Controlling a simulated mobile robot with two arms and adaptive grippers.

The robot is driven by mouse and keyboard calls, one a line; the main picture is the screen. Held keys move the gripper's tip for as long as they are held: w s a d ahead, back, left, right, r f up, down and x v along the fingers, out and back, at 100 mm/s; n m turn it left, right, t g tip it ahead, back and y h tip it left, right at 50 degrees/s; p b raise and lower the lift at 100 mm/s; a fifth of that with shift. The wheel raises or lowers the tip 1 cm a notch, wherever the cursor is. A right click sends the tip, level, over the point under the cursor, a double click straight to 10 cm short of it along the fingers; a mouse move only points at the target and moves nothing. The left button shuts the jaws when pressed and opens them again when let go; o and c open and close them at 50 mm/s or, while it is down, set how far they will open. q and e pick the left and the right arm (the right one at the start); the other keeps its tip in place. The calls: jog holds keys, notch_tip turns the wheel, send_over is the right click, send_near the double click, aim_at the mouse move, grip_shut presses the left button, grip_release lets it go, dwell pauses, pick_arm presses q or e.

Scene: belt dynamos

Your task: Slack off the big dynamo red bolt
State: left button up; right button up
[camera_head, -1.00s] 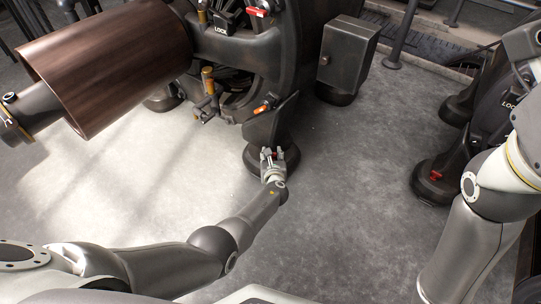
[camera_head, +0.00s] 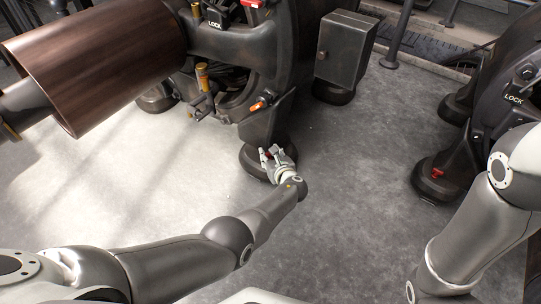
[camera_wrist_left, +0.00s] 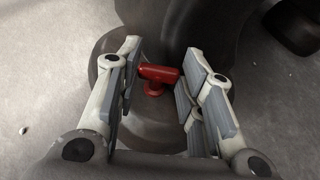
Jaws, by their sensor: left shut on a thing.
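The big dynamo (camera_head: 275,65) is a dark machine with a wide brown cylinder (camera_head: 95,65) at its left. Its red bolt (camera_wrist_left: 158,77) has a T-shaped head and stands on the dark round foot (camera_head: 250,160) at the machine's base. My left gripper (camera_head: 270,152) is at that foot. In the left wrist view the fingers of my left gripper (camera_wrist_left: 158,85) lie on both sides of the red head, shut on it. In the head view the fingers mostly hide the bolt. My right arm shows at the right, but its gripper is out of view.
A second dark machine (camera_head: 505,105) stands at the right, with another red bolt (camera_head: 437,173) on its foot. A grey box (camera_head: 343,50) stands behind, right of the dynamo. An orange handle (camera_head: 262,103) sticks out above my left gripper. The floor (camera_head: 345,185) between the machines is clear.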

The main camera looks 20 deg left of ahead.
pick_arm(q)
jog(key=o, duration=1)
